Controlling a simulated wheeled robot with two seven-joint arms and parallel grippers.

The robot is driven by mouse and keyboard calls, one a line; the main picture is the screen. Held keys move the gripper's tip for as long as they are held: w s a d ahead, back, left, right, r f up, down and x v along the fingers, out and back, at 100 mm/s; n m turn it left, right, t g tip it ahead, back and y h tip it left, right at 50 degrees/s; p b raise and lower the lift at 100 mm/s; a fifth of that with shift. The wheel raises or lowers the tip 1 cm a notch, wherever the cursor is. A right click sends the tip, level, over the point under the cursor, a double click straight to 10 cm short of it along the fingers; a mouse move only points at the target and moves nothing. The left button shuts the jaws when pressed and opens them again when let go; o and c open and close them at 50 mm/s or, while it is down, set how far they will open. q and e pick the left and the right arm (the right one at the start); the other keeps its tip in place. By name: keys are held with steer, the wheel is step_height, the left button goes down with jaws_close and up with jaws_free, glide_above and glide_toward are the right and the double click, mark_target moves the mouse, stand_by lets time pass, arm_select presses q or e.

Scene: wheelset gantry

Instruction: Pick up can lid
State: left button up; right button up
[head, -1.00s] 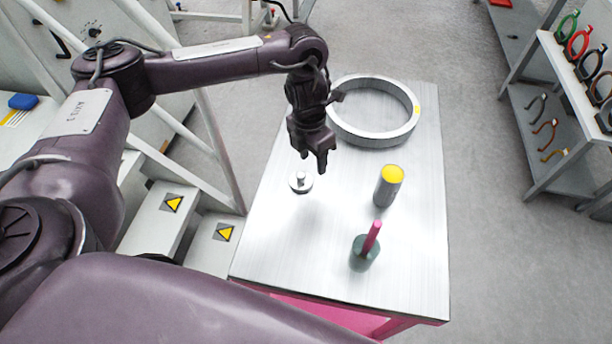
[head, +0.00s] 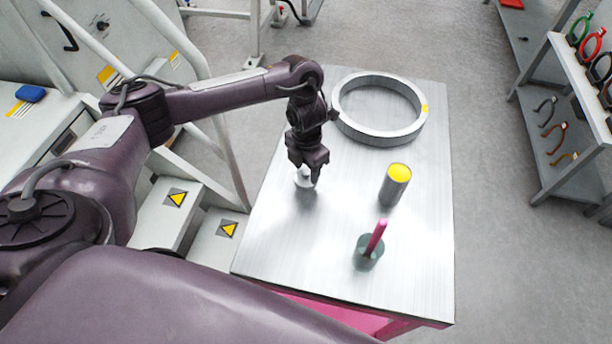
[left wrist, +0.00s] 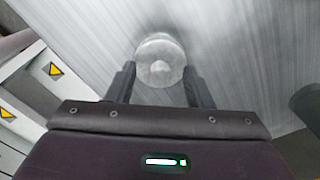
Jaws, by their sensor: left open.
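The can lid (head: 301,181) is a small, round, silvery disc with a raised knob in its middle. It lies on the metal table (head: 335,245), left of its centre. In the head view my left gripper (head: 304,178) is low over the lid and hides part of it. In the left wrist view the lid (left wrist: 160,60) sits just beyond the two fingertips, roughly centred between them. My left gripper (left wrist: 160,85) is open, with nothing between its fingers. My right gripper is not in view.
A large metal ring (head: 378,133) lies at the table's back. A grey cylinder with a yellow top (head: 394,187) stands right of the lid. A green pot with a pink handle (head: 368,255) is nearer the front. White steps and rails (head: 190,205) stand left. A tool rack (head: 560,125) is far right.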

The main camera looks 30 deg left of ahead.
arm_select(q)
jaws_close()
steer(key=shift+r, duration=0.15)
